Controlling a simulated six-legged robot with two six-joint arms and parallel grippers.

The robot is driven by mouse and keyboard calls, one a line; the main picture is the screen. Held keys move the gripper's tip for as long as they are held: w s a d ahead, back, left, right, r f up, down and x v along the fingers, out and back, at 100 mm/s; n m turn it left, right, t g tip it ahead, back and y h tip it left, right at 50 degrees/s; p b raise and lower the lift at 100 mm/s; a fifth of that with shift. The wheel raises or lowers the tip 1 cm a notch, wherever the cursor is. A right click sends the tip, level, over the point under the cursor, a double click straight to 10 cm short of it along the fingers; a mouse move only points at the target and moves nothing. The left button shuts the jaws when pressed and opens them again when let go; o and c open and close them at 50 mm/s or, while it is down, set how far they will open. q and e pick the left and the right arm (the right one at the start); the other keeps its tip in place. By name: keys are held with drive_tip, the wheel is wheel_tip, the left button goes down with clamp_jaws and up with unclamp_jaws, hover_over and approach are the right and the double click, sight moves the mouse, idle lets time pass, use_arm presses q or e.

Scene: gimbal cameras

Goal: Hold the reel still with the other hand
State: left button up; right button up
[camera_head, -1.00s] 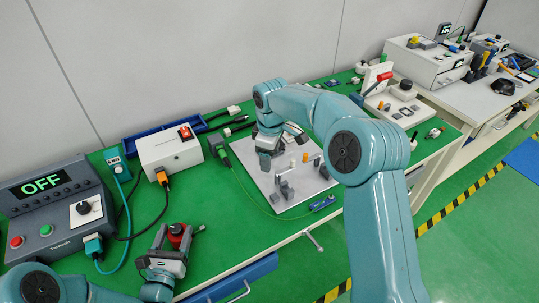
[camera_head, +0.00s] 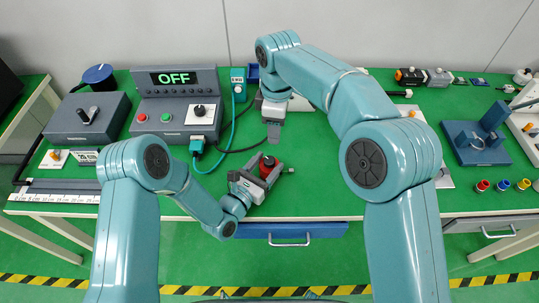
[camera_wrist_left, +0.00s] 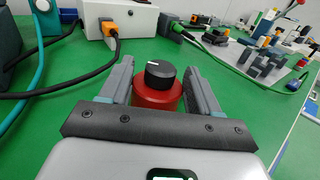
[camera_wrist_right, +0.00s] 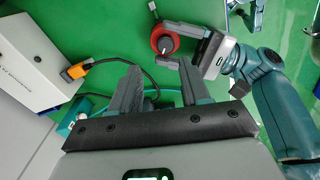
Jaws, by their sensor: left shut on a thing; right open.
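The reel is most likely the red round piece (camera_head: 267,168) with a black knob on top. It stands upright on the green bench top near its front edge. My left gripper (camera_wrist_left: 158,92) is shut on its red body, one grey finger on each side; the black knob (camera_wrist_left: 160,73) shows above. My right gripper (camera_head: 274,135) is open and empty, pointing down over the bench behind the red piece. In the right wrist view the red piece (camera_wrist_right: 165,38) lies ahead of the open fingers (camera_wrist_right: 160,88), apart from them.
A control box (camera_head: 176,104) reading OFF stands left, with a teal cable (camera_head: 228,130) and a black cable running from its side. A white box with an orange plug (camera_wrist_right: 75,71) is near the right gripper. A blue drawer (camera_head: 300,232) is below the front edge.

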sight(268, 159)
drive_tip(key=f, duration=0.4)
drive_tip(key=a+f, duration=0.1)
drive_tip(key=f, duration=0.6)
drive_tip(key=shift+s+a+f, duration=0.25)
drive_tip(key=shift+a+f, duration=0.15)
drive_tip(key=c, duration=0.8)
